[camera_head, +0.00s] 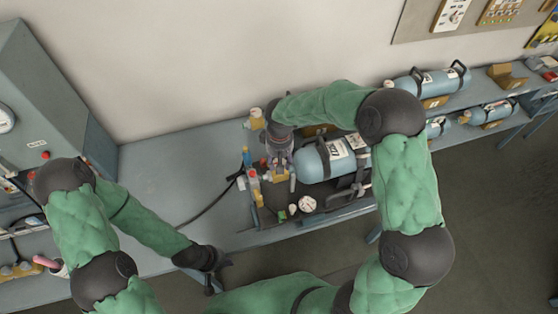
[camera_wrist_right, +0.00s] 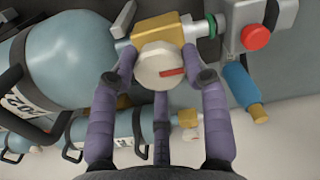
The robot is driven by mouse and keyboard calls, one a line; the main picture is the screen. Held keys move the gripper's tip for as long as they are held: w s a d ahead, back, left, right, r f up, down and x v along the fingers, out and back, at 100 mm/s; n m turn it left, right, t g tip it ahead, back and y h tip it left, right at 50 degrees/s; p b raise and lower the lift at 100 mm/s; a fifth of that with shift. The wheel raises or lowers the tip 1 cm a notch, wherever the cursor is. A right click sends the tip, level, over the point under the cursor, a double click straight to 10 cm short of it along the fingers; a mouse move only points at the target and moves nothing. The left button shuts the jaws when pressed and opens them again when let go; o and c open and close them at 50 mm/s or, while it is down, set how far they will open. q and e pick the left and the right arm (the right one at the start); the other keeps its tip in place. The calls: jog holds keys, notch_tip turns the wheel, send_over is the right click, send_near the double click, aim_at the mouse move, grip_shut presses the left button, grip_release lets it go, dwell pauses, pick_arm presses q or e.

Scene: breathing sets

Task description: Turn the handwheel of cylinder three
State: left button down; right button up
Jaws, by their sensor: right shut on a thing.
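A pale round handwheel with a red mark (camera_wrist_right: 157,66) sits on a brass valve (camera_wrist_right: 160,33) at the neck of a blue cylinder (camera_wrist_right: 75,58) in the right wrist view. My right gripper (camera_wrist_right: 160,76) is shut on the handwheel, its purple fingers at both sides of the rim. In the head view my right gripper (camera_head: 278,160) reaches down to the valve end of the blue cylinder (camera_head: 324,160) lying on the bench; the handwheel is hidden there. I cannot surely read the cylinder's label. My left gripper (camera_head: 213,274) is open and empty, in front of the bench.
A round gauge (camera_head: 307,204) and small fittings lie near the cylinder. A red button (camera_wrist_right: 256,37) and a blue-and-brass part (camera_wrist_right: 243,88) are close to the valve. More blue cylinders (camera_head: 428,82) lie at the right. The bench (camera_head: 165,185) is clear left of the valve, except for a black hose.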

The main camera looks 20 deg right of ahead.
jog(key=shift+s+f, duration=0.25)
jog(key=shift+s, duration=0.05)
jog(key=o, duration=1.2)
jog(key=shift+c, duration=0.2)
jog(key=shift+d+r, duration=0.1)
jog(key=shift+w+r, duration=0.15)
jog(key=shift+r, duration=0.05)
notch_tip(320, 180, up, 12)
jog(key=shift+f, duration=0.2)
